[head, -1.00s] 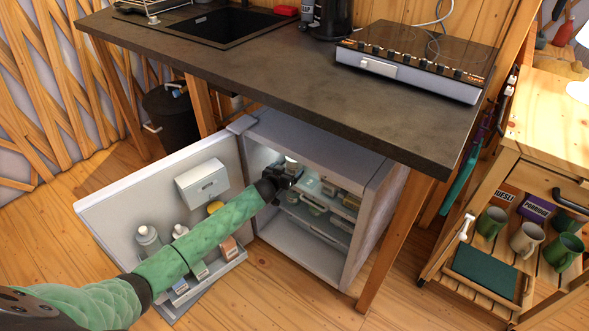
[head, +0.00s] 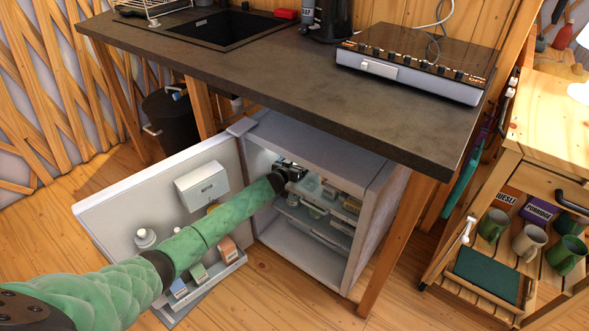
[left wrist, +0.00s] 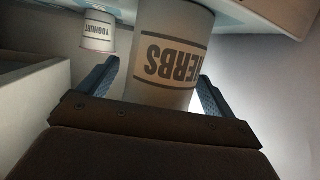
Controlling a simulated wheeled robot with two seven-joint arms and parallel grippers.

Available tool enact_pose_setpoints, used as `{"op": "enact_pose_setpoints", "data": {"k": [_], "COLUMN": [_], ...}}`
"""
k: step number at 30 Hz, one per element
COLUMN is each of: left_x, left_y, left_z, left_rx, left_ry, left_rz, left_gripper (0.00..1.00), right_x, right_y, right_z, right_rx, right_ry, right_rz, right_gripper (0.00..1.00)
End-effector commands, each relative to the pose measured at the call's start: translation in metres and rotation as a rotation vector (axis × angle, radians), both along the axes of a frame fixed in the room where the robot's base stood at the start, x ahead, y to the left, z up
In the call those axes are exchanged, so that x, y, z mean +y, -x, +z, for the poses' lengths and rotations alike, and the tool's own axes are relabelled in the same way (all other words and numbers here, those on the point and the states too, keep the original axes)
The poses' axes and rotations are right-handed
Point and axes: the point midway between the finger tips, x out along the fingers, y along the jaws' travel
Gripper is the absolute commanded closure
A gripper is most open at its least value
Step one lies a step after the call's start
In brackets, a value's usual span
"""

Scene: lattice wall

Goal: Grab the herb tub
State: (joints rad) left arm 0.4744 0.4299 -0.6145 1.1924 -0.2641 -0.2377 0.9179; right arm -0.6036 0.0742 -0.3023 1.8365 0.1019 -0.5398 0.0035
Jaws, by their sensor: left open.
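The herb tub (left wrist: 172,55) is a pale cylinder with a "HERBS" label, upside down in the left wrist view. It stands between the two fingers of my left gripper (left wrist: 160,85), which is open around it; I see no clear contact. In the head view my left gripper (head: 290,171) is inside the upper part of the open fridge (head: 365,235), and the herb tub cannot be made out there. My right gripper is not in view.
A yoghurt tub (left wrist: 98,32) stands beside the herb tub. The fridge door (head: 105,200) hangs open to the left, with bottles and cartons in its rack. The dark worktop (head: 290,65) overhangs the fridge. Other items sit on the shelves to the right.

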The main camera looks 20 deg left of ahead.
Motion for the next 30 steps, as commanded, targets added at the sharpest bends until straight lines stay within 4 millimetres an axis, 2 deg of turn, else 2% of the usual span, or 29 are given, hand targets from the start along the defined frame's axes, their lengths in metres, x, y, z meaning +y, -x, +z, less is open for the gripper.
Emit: {"op": "enact_pose_setpoints", "data": {"k": [5,13,23,30], "left_x": [0.000,0.000,0.001,0.001], "left_y": [0.000,0.000,0.000,0.000], "left_z": [0.000,0.000,0.004,0.033], "left_rx": [0.000,0.001,0.000,-0.002], "left_ry": [0.000,-0.001,-0.001,-0.001], "left_rz": [0.000,0.001,0.001,0.001], "left_gripper": [0.10,0.61,0.61,0.61], "right_x": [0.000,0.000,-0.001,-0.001], "right_y": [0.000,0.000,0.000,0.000], "right_z": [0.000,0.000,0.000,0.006], "right_rx": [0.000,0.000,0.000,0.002], "right_ry": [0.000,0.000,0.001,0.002], "right_rz": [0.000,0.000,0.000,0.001], "right_gripper": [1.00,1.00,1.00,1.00]}}
